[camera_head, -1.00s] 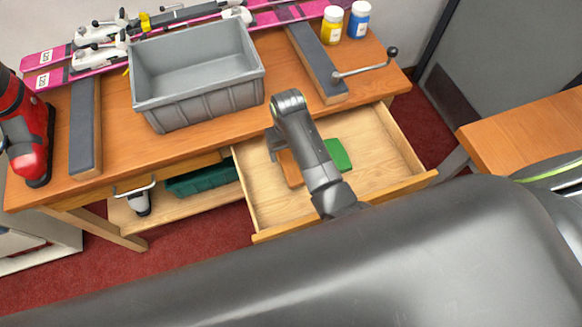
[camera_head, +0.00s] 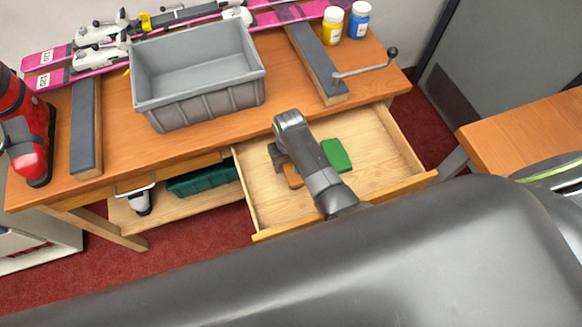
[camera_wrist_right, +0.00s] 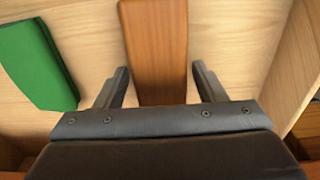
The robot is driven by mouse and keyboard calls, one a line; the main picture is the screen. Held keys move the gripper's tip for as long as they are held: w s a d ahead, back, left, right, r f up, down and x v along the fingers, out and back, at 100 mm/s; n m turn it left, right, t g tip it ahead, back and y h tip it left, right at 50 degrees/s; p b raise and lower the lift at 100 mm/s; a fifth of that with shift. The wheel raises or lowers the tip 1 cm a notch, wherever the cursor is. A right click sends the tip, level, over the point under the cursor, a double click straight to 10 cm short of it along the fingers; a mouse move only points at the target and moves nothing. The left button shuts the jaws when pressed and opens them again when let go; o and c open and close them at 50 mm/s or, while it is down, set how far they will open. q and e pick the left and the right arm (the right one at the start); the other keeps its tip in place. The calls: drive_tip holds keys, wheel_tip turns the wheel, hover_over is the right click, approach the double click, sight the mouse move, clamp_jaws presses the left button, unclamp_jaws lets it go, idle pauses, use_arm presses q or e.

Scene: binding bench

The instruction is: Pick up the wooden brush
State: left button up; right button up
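The wooden brush (camera_head: 293,180) lies in the open drawer and is mostly hidden by my right arm in the head view. In the right wrist view its brown wooden block (camera_wrist_right: 156,50) extends between my fingers. My right gripper (camera_wrist_right: 158,82) is open, with one finger on each side of the brush and a visible gap on both sides. In the head view the right gripper (camera_head: 276,156) is low in the drawer, partly hidden by its own wrist. My left gripper is not in view.
A green block (camera_head: 336,155) lies in the drawer (camera_head: 385,150) beside the brush; it also shows in the right wrist view (camera_wrist_right: 38,65). The drawer walls enclose the space. A grey bin (camera_head: 197,75) and pink skis are on the bench above.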

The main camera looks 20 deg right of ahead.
sight(289, 163)
drive_tip(key=c, duration=0.9)
drive_tip(key=shift+o, duration=0.2)
wheel_tip(289, 163, up, 10)
drive_tip(key=shift+r, duration=0.1)
drive_tip(key=o, duration=0.5)
drive_tip(key=c, duration=0.3)
drive_tip(key=shift+a, duration=0.15)
drive_tip(key=shift+c, duration=0.2)
